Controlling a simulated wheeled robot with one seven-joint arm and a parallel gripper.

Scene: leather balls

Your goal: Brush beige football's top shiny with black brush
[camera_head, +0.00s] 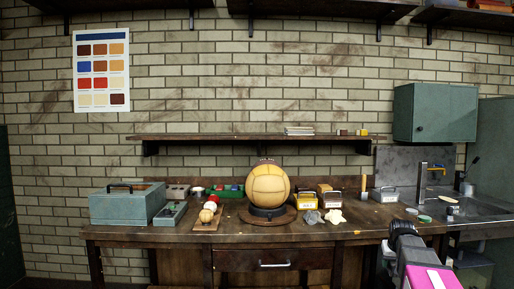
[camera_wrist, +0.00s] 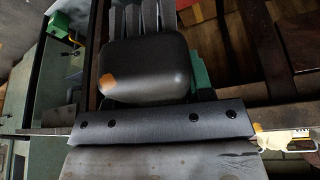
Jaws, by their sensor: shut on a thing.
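The beige football (camera_head: 268,187) rests on a dark ring stand on a round wooden base, in the middle of the bench. Its top edge looks dark, and I cannot make out its finish. My gripper (camera_head: 404,230) is at the lower right in the head view, in front of the bench's right part and well away from the football. In the wrist view, dark gripper parts (camera_wrist: 145,70) fill the middle. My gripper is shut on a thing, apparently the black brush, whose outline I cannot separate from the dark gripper. The football is not recognisable in the wrist view.
The wooden bench (camera_head: 340,232) holds a grey-green toolbox (camera_head: 127,204), a board with small balls (camera_head: 207,217), yellow boxes (camera_head: 305,200), crumpled cloths (camera_head: 334,216) and a grey tin (camera_head: 385,194). A sink (camera_head: 470,206) lies right. A shelf (camera_head: 245,137) hangs above the football.

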